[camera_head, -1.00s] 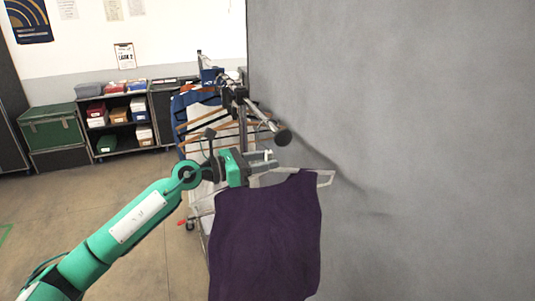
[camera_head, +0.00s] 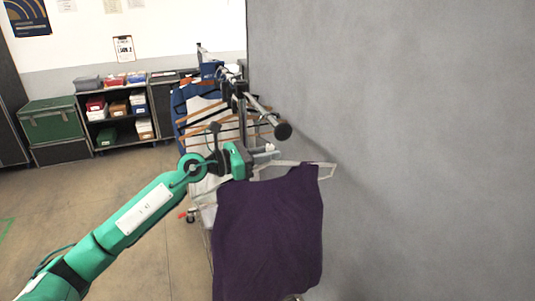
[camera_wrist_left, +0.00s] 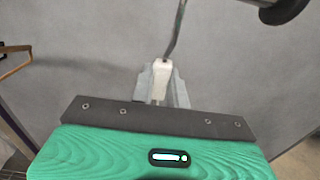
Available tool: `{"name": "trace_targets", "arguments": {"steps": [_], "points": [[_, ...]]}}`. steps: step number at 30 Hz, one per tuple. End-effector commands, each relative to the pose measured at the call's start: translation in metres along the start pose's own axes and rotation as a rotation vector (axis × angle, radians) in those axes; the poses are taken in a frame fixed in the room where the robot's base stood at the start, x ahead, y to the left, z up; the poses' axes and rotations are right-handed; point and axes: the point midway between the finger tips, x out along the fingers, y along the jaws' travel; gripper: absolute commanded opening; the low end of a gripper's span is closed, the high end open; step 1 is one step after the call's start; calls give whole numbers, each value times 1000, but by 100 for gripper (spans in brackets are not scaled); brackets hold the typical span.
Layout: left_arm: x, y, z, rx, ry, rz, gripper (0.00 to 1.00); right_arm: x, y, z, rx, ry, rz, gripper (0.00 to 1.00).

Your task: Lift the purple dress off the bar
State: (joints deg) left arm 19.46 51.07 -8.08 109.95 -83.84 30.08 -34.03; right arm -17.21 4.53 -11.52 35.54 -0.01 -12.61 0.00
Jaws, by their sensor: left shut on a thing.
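The purple dress (camera_head: 268,235) hangs from a pale hanger (camera_head: 326,171) at the centre of the head view, below and in front of the near end of the bar (camera_head: 282,130). My left gripper (camera_head: 262,156) is shut on the neck of this hanger. In the left wrist view, its fingers (camera_wrist_left: 162,86) close around the white neck, and a thin metal hook (camera_wrist_left: 178,32) rises from it. The bar's dark end (camera_wrist_left: 283,8) is to the right of the hook. The hook's top is out of frame, so I cannot tell whether it touches the bar. My right gripper is not in view.
Other garments on wooden hangers (camera_head: 196,108) hang on the bar farther back. A grey wall (camera_head: 420,140) stands close on the right. A shelf with boxes (camera_head: 120,108) and a green case (camera_head: 50,124) stand at the back left. The floor at left is clear.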

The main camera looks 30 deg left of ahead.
Motion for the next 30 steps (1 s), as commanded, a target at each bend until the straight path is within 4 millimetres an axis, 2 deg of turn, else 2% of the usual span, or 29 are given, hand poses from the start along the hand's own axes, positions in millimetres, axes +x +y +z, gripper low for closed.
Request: {"name": "trace_targets", "arguments": {"steps": [24,30], "points": [[0,0,33,2,-2,1,0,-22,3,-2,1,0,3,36],[0,0,35,1,-2,0,0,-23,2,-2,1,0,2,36]]}}
